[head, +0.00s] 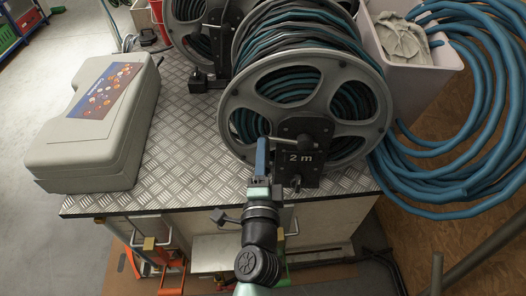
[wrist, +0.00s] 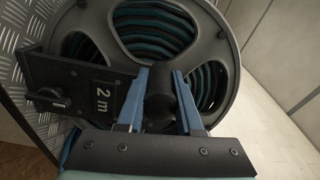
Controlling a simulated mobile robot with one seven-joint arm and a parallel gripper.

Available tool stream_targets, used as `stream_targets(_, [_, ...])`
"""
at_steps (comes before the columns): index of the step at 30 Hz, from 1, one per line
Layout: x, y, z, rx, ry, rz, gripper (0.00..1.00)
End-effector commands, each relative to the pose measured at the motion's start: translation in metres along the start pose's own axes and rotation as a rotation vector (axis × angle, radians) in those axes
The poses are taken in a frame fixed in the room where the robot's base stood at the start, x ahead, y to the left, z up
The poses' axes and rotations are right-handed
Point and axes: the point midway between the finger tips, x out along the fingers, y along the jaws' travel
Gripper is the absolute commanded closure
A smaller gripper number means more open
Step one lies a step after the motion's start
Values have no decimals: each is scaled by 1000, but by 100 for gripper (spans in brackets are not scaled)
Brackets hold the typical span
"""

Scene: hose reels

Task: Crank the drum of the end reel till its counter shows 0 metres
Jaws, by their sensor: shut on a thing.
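The end reel (head: 235,97) is the nearest grey drum, wound with black and teal hose, at the front of the metal-topped bench. Its dark counter box (head: 306,176) reads "2 m"; the same reading (wrist: 102,97) shows sideways in the wrist view. The crank arm (head: 292,144) runs across the box towards my gripper (head: 262,146). In the wrist view my gripper's blue fingers (wrist: 160,74) stand on both sides of the dark round crank knob (wrist: 159,108) and are shut on it. The fingers hide part of the knob.
A grey case (head: 70,158) with a printed label lies on the chequer-plate bench (head: 180,185) at left. More reels (head: 190,12) stand behind. At right are a pale bin (head: 447,85) with a cloth in it and thick blue hose coils (head: 470,185).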

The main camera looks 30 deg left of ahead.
Motion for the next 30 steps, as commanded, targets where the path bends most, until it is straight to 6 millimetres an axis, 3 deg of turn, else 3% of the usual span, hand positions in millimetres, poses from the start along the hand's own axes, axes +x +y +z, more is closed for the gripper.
stream_targets(1, [1,-12,-2,36,-1,-8,100])
stream_targets(8, [1,-23,-8,188,-2,-8,100])
stream_targets(30, [1,-30,-16,180,3,-8,100])
